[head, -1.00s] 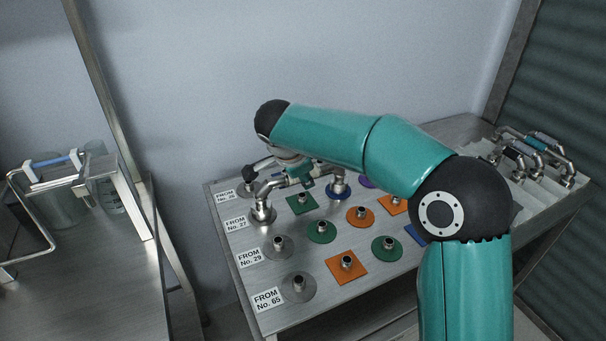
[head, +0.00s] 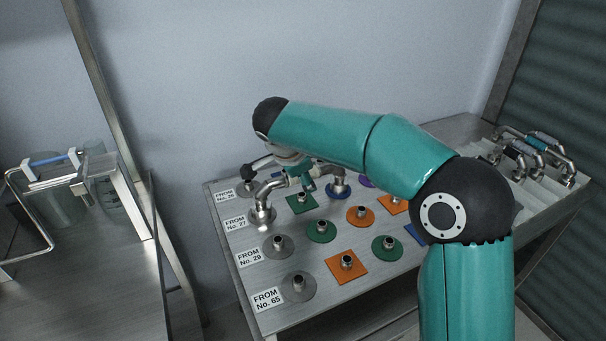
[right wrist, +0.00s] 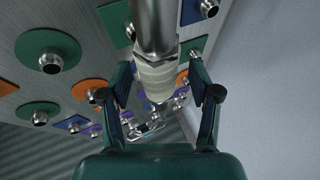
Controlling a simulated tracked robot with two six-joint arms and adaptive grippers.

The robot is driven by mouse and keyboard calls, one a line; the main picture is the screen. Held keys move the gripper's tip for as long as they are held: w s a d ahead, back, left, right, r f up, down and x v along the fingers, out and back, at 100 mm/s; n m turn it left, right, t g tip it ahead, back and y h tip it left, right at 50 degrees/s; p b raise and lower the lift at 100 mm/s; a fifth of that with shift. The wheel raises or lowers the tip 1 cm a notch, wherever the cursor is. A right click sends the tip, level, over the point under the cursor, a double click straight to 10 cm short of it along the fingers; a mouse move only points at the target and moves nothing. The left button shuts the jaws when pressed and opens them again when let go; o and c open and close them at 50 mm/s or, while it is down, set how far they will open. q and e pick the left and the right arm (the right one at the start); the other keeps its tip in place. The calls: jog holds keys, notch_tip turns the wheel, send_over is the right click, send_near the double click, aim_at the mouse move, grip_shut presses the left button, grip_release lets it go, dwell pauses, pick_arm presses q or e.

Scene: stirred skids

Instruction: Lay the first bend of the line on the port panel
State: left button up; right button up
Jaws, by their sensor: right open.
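The port panel (head: 300,225) is a tilted metal plate with coloured discs and squares around short metal ports, and FROM labels down its left edge. A silver pipe bend (head: 264,196) has one end down at the grey port by FROM No. 27. Its other end appears to be at the blue port (head: 338,190); my gripper partly hides its middle. My right gripper (head: 300,177) is over that middle. In the right wrist view its open fingers (right wrist: 160,97) stand either side of the bend's white sleeve (right wrist: 156,78), apart from it. My left gripper is not in view.
A rack (head: 558,200) with several pipe bends stands at the right. A metal bench (head: 80,285) with a frame and clear vessels is at the left. Bare ports fill the panel's near side, including an orange square (head: 350,275). My right arm hides the panel's right part.

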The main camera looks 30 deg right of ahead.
jog(key=v, duration=1.1)
jog(key=shift+r, duration=0.2)
jog(key=shift+f, duration=0.1)
